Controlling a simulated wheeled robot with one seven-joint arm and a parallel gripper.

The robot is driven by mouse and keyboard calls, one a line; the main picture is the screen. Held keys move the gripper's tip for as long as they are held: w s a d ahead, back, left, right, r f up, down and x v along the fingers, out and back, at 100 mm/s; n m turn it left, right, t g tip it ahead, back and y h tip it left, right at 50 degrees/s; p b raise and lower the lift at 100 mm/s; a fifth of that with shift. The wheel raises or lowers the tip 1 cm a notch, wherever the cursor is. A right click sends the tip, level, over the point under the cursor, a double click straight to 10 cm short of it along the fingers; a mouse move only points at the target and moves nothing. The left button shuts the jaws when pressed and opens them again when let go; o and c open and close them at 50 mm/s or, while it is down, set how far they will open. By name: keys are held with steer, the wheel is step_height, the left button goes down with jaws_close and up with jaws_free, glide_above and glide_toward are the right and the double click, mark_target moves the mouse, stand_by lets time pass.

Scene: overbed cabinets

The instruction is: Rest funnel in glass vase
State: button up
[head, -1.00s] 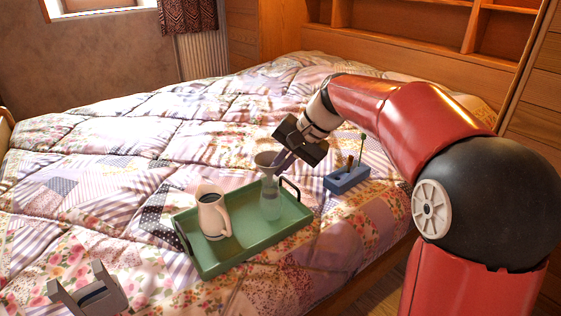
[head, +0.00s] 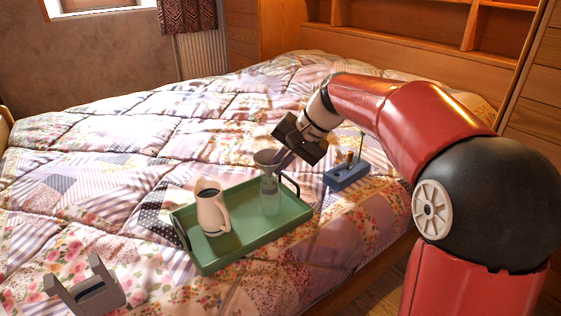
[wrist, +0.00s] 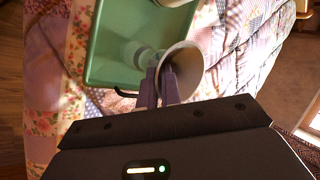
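The grey funnel (head: 266,157) is upright, wide mouth up, above the clear glass vase (head: 270,198) on the green tray (head: 240,248). Its narrow end is at the vase's mouth; I cannot tell how far inside it reaches. My gripper (head: 279,163) comes in from the upper right, its fingers at the funnel's side. In the wrist view the fingers (wrist: 160,78) are close together at the funnel (wrist: 184,70), shut on it below the rim. The vase (wrist: 134,52) shows behind the funnel there, partly hidden.
A white pitcher (head: 211,212) with dark contents stands left of the vase on the tray. A blue holder (head: 346,176) with upright tools sits to the right. A grey rack (head: 95,296) is at the near left. The quilted bed (head: 100,160) is clear beyond the tray.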

steer(key=shift+o, duration=0.9)
steer(key=shift+s+f, duration=0.15)
steer(key=shift+f, duration=0.75)
steer(key=shift+r, duration=0.1)
steer(key=shift+o, duration=0.2)
steer(key=shift+d+r, duration=0.2)
steer(key=shift+o, duration=0.3)
steer(key=w+p+v, duration=0.1)
steer(key=v, duration=0.6)
steer(key=shift+s+r+p, duration=0.35)
steer(key=shift+r, duration=0.6)
